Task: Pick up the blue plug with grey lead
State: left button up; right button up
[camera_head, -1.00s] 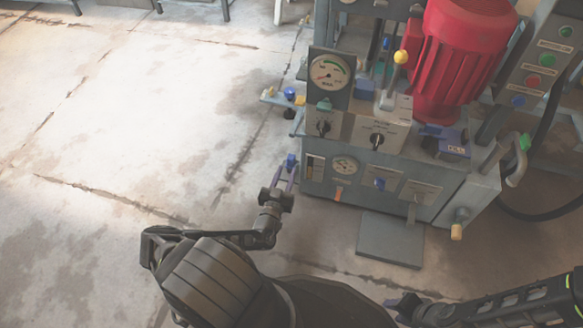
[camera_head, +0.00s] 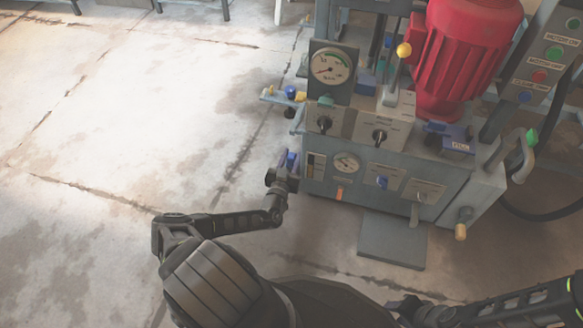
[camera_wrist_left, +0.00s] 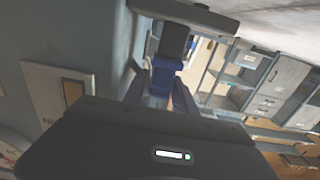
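The blue plug (camera_head: 291,158) is at the left side of the press in the head view, small and partly hidden by my left gripper. In the left wrist view the blue plug (camera_wrist_left: 166,64) lies straight ahead, with a dark grey piece above it that may be its lead. My left gripper (camera_head: 288,167) is right at the plug. Its two bluish fingers (camera_wrist_left: 160,82) are apart, one on each side of the plug; I see no clear grip on it.
The press's grey cabinet (camera_head: 400,205) stands right beside my left gripper, with gauges, knobs and levers. A bracket (camera_head: 277,97) with blue and yellow parts sticks out above the gripper. The floor (camera_head: 120,130) to the left is clear.

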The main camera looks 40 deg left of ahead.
pick_arm(q)
jog(key=shift+c, duration=0.4)
grip_shut()
dwell(0.4)
